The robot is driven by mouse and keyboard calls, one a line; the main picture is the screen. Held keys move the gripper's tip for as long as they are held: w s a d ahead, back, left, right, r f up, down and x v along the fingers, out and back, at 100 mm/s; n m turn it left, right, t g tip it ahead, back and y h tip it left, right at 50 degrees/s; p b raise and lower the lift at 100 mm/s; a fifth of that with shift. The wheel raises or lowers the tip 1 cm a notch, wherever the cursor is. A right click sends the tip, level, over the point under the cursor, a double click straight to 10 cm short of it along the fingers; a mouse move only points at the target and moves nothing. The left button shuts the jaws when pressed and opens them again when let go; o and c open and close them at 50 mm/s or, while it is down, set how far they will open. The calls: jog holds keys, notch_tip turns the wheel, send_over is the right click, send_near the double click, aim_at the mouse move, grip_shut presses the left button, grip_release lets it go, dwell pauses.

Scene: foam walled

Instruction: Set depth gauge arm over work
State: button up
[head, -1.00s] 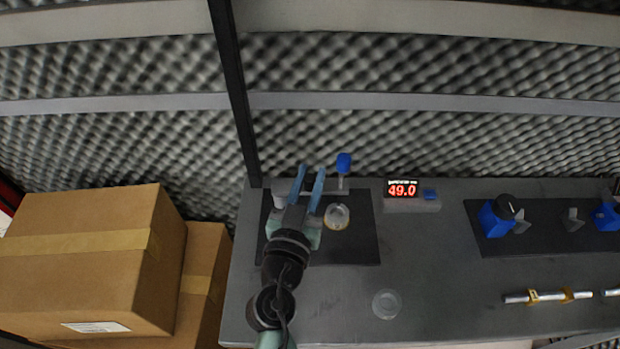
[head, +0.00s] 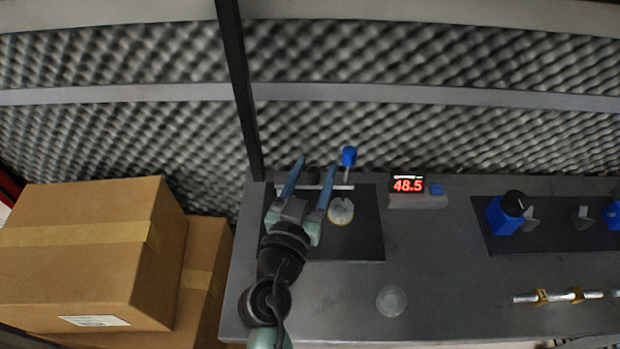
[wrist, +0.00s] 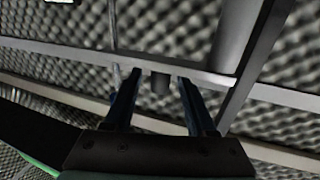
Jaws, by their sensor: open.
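The depth gauge stands at the back of a dark mat (head: 366,240) in the head view. Its pale horizontal arm (head: 343,187) reaches right, with a blue-topped probe (head: 348,157) at its end. The round, pale work (head: 340,211) lies on the mat just in front of the arm's right end. My gripper (head: 314,172) is open, its blue fingers on either side of a dark knob on the arm. In the wrist view the fingers (wrist: 160,78) straddle the dark knob (wrist: 160,84) under a pale bar. Contact cannot be told.
The readout (head: 407,185) shows 48.5. A clear round dish (head: 391,300) sits at the front. A second mat with blue fixtures (head: 505,214) and a metal rod (head: 558,296) are at right. Cardboard boxes (head: 85,270) stand left of the bench. The foam wall is close behind.

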jog(key=b+v, duration=0.4)
jog(key=v, duration=0.9)
